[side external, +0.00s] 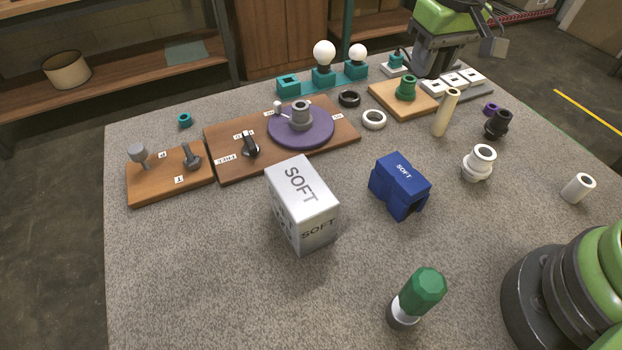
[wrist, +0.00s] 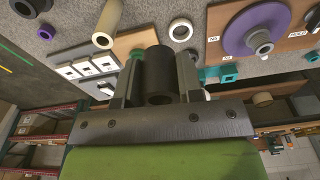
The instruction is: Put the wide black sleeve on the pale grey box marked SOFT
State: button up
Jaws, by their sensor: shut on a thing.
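My gripper (wrist: 152,60) is shut on the wide black sleeve (wrist: 159,72), with a finger on either side of it. In the wrist view the sleeve's round open end faces the camera. In the side view my gripper (side external: 440,58) shows at the top right, far from the box and clear of it; I cannot make out the sleeve there. The pale grey box marked SOFT (side external: 303,208) stands upright on the near middle of the table, with SOFT on its top and on one side. Nothing lies on its top. The box is not in the wrist view.
A blue block also marked SOFT (side external: 400,186) is right of the box. A green-handled piece (side external: 420,295) stands nearer the front. The front left of the table is clear.

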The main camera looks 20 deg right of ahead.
jog(key=s+a+r+n, duration=0.2)
jog(key=a+r+n, duration=0.1)
jog(key=a, duration=1.2)
jog(key=n, duration=0.2)
send_over(297, 182)
jog(key=f, duration=0.3)
jog(key=shift+s+f, duration=0.25)
jog(key=shift+f, duration=2.15)
jog(key=o, duration=0.9)
jog(key=shift+f, duration=0.15)
jog(key=r, duration=0.4)
jog(key=s+r, duration=0.1)
jog(key=r, duration=0.7)
jog(key=shift+s+d+r, duration=0.15)
jog(key=shift+d, duration=0.15)
